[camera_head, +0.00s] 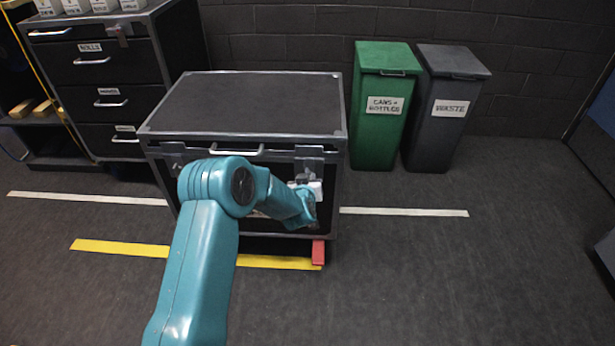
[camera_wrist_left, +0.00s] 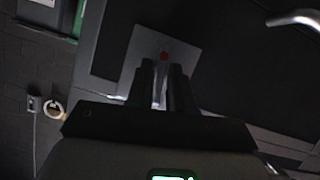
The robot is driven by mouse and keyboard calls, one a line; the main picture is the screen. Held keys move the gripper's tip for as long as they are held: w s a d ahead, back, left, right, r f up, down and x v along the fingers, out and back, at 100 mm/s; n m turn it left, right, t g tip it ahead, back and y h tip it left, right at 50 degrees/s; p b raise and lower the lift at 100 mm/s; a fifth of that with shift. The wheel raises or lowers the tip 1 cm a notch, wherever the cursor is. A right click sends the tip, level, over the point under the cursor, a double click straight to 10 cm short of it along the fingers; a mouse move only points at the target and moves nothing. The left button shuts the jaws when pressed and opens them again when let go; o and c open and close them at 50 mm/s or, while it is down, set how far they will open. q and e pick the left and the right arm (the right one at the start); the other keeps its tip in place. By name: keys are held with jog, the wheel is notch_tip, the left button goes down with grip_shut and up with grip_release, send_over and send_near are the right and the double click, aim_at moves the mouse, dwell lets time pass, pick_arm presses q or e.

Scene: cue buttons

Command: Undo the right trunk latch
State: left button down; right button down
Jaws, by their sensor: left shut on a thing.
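The dark trunk (camera_head: 250,105) with metal edges stands on the floor with its lid down. The right trunk latch (camera_head: 310,158) is at the right of its front face; its lower part is mostly hidden by my left arm. In the left wrist view, the latch's grey plate (camera_wrist_left: 143,50) with a red dot lies just beyond the fingers. My left gripper (camera_wrist_left: 163,76) is shut on the latch, with a pale strip between its fingers. The left latch (camera_head: 175,163) is partly behind my arm. My right gripper is not in view.
A pale trunk handle (camera_head: 236,152) is at the front, and a curved handle (camera_wrist_left: 292,18) shows in the wrist view. A drawer cabinet (camera_head: 95,75) is at left. A green bin (camera_head: 378,135) and a grey bin (camera_head: 440,135) stand at right.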

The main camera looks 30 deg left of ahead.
pick_arm(q)
jog(key=shift+m+g+y+p, duration=0.4)
jog(key=shift+m+y+p, duration=0.1)
jog(key=shift+m+p, duration=0.1)
dwell(0.3)
jog(key=c, duration=1.2)
grip_release()
jog(key=shift+c, duration=0.2)
jog(key=p+v, duration=0.3)
jog(key=v, duration=1.3)
jog(key=shift+s, duration=0.15)
jog(key=shift+d, duration=0.15)
